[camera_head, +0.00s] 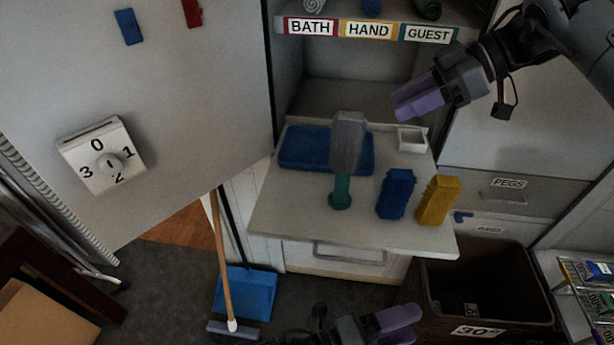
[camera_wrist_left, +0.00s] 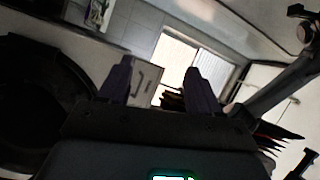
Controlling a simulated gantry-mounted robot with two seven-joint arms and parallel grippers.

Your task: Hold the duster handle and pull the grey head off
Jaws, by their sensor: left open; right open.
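The duster stands on the pull-out shelf, with its grey head (camera_head: 348,140) up and its teal handle (camera_head: 341,192) below, ending in a round teal base. My right gripper (camera_head: 397,107) is open and empty, above and to the right of the grey head, apart from it. My left gripper (camera_head: 414,325) is open and empty at the bottom of the head view, below the shelf's front edge and far from the duster. Its two purple fingers also show spread apart in the left wrist view (camera_wrist_left: 157,72); the duster is not visible there.
The pull-out shelf (camera_head: 295,220) also carries a blue tray-like item (camera_head: 300,148), a blue block (camera_head: 396,194), a yellow block (camera_head: 438,201) and a small white box (camera_head: 411,140). A dark bin (camera_head: 500,300) stands below right. A broom (camera_head: 222,255) and blue dustpan (camera_head: 252,291) are below left.

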